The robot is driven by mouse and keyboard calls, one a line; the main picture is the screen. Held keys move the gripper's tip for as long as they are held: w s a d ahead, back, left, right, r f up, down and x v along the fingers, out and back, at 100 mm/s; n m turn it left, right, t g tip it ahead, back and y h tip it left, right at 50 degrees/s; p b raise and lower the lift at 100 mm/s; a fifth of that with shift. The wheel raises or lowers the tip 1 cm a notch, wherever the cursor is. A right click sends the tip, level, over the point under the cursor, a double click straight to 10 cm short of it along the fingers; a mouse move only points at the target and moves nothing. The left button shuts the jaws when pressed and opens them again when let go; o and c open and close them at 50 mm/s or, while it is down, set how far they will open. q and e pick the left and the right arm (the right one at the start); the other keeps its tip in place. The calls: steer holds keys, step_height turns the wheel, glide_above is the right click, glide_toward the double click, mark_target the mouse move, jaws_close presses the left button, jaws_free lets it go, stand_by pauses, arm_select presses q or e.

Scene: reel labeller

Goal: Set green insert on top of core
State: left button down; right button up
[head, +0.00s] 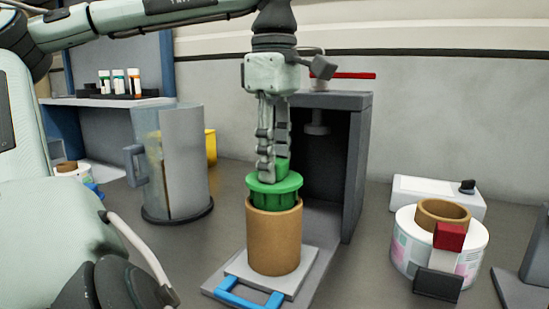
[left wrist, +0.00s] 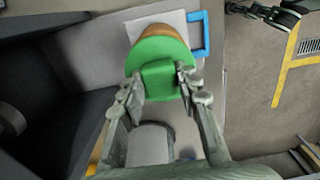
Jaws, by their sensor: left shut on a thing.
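The green insert (head: 274,186) is a ribbed disc with a raised grip block on top. It sits at the top opening of the brown core (head: 273,237), with its lower ribbed part at the core's rim. I cannot tell whether it is fully seated. The core stands upright on a grey plate with a blue handle (head: 248,293). My left gripper (head: 273,168) points down and is shut on the insert's grip block. In the left wrist view the green insert (left wrist: 160,60) is between the fingers and covers most of the core (left wrist: 165,31).
A dark grey press-like frame (head: 345,160) stands just behind and right of the core. A label reel (head: 409,250) with a red block is at right. A clear cylinder (head: 180,165) stands at left, near a shelf with small bottles (head: 119,84).

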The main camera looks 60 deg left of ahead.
arm_select(q)
steer(key=shift+f, duration=0.4)
steer(key=c, duration=1.4)
jaws_free()
steer(key=shift+r+p, duration=0.95)
steer(key=shift+r, duration=0.85)
step_height(320, 180, up, 7)
steer(key=shift+r, duration=0.2)
